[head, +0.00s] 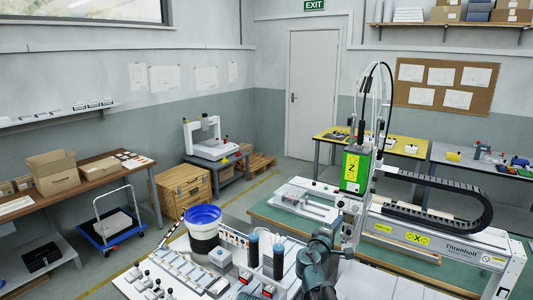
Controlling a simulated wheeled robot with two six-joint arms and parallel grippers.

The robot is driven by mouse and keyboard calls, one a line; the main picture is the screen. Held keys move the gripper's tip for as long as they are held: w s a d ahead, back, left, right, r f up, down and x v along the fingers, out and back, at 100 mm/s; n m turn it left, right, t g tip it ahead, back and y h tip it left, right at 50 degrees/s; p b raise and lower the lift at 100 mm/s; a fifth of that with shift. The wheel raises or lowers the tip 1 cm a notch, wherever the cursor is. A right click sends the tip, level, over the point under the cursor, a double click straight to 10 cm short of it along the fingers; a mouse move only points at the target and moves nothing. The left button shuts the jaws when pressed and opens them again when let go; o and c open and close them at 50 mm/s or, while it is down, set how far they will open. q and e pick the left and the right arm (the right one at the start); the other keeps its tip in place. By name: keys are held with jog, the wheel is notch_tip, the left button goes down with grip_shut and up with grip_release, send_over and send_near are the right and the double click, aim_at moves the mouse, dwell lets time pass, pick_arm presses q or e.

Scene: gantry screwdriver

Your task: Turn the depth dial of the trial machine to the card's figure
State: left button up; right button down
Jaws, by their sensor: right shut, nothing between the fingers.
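A gantry machine (440,243) with a green and black head marked Z (355,170) stands on a green-topped bench at right. A smaller white machine (212,148) with an upright frame stands on a grey table at the back. I cannot tell which is the trial machine. I can make out neither a depth dial nor a card with a figure. My right gripper (318,258), dark grey-green, is at the bottom centre, in front of the gantry bench and beside dark cylinders. It is shut and empty. My left gripper is out of view.
The near bench holds a blue-rimmed bucket (203,228), dark cylinders (278,261) and white fixtures (165,275). A blue trolley (112,228) stands on the floor at left. A wooden crate (183,189) is behind it. A yellow-topped table (400,147) stands at the back.

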aim_at(345, 206)
jog(key=shift+s+a+r+p, duration=0.15)
jog(key=shift+a+r+p, duration=0.05)
jog(key=shift+r+p, duration=0.35)
jog(key=shift+s+a+r+p, duration=0.15)
jog(key=shift+r+p, duration=0.4)
jog(key=shift+w, duration=0.1)
jog(key=shift+x, duration=3.4)
jog(key=shift+w+a+f, duration=0.1)
jog(key=shift+a+f, duration=0.05)
jog(key=shift+a, duration=0.1)
jog(key=shift+a+f+b, duration=0.1)
jog(key=shift+f+b, duration=0.7)
jog(key=shift+b, duration=0.15)
